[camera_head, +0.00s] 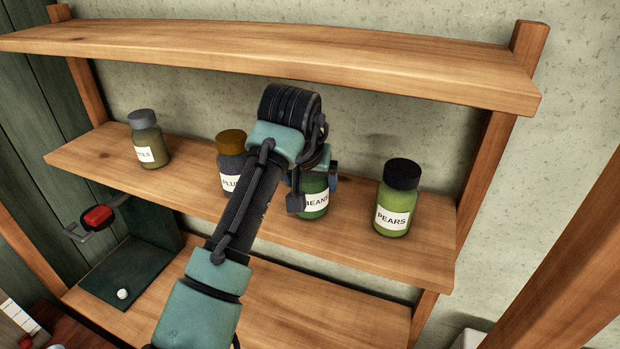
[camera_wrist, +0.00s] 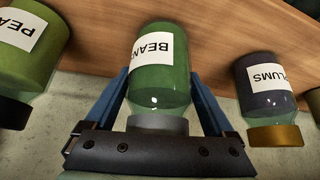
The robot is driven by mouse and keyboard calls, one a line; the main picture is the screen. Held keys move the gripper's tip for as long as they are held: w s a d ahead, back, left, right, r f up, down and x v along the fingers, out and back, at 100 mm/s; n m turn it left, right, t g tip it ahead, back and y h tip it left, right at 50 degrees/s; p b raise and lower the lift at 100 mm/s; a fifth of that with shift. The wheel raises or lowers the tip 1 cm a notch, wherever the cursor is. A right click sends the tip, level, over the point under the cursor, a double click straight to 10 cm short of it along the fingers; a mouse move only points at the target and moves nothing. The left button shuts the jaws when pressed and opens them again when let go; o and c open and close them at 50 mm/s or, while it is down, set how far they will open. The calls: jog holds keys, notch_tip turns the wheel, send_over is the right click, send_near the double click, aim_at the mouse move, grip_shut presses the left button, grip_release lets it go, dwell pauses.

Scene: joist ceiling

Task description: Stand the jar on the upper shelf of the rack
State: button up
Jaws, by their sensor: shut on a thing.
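The green jar labelled BEANS (camera_head: 315,206) is at the middle board (camera_head: 345,243) of the wooden rack, between two other jars. My gripper (camera_head: 318,180) is shut on it from above and behind my arm, which hides part of it. In the wrist view the BEANS jar (camera_wrist: 165,80) appears upside down between the blue fingers of my gripper (camera_wrist: 160,98), its grey lid towards the palm. It looks upright; I cannot tell whether its base touches the board. The rack's top board (camera_head: 270,48) is above and bare.
A PEARS jar (camera_head: 397,200) stands close on the right, a PLUMS jar (camera_head: 231,160) on the left, partly behind my arm, and an olive jar (camera_head: 148,140) farther left.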

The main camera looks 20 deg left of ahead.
jog(key=shift+f, duration=0.1)
jog(key=o, duration=1.5)
jog(key=shift+o, duration=0.2)
jog(key=b+v, duration=0.3)
jog(key=v, duration=0.4)
jog(key=shift+r, duration=0.4)
jog(key=shift+s, duration=0.15)
